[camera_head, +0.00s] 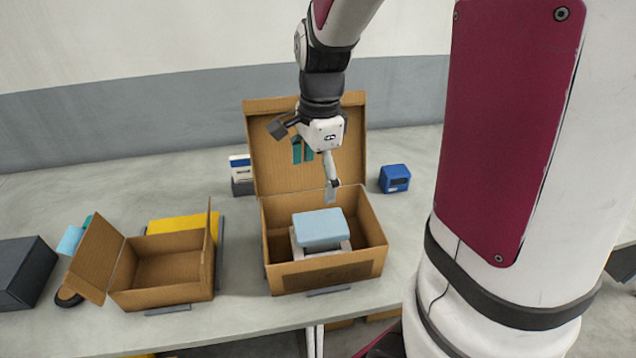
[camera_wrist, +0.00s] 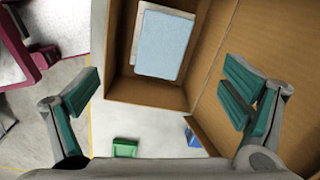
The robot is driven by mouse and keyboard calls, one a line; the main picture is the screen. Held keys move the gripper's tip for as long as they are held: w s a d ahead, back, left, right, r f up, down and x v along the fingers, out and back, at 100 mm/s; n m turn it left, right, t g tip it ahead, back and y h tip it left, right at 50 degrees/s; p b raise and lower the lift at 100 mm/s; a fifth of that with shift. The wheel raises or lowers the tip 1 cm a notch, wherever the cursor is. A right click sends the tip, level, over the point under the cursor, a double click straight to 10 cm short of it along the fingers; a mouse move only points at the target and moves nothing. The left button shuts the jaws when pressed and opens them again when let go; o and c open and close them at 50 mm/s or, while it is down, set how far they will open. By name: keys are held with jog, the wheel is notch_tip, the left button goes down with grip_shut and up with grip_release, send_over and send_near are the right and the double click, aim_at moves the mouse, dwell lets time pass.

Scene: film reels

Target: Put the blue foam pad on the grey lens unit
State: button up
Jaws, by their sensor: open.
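The blue foam pad (camera_head: 319,228) lies on top of the grey lens unit (camera_head: 327,254) inside the open cardboard box on the right. The pad covers most of the unit, whose pale edges show below it. In the wrist view the pad (camera_wrist: 164,45) looks slightly offset, with a strip of the grey unit (camera_wrist: 140,21) along its left and top. My gripper (camera_head: 318,168) is above the box's back part, in front of its raised lid, apart from the pad. In the wrist view its jaws (camera_wrist: 160,92) are wide apart and empty.
The right cardboard box (camera_head: 325,278) has its lid (camera_head: 275,150) raised behind. A second open, empty box (camera_head: 165,295) stands left. A blue device (camera_head: 394,178) is right of the lid; a dark box (camera_head: 22,270) is far left. Bare table (camera_head: 235,300) lies between the boxes.

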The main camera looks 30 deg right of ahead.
jog(key=s+a+r+n+t, duration=0.2)
jog(key=s+a+r+n, duration=0.2)
jog(key=n, duration=0.6)
jog(key=s+a+r+n+t, duration=0.2)
jog(key=s+a+r+n, duration=0.3)
jog(key=s+r+n, duration=0.3)
jog(key=shift+s+r+n+t, duration=0.15)
jog(key=shift+s+n+t, duration=0.15)
jog(key=shift+s+n, duration=0.7)
jog(key=shift+w, duration=0.1)
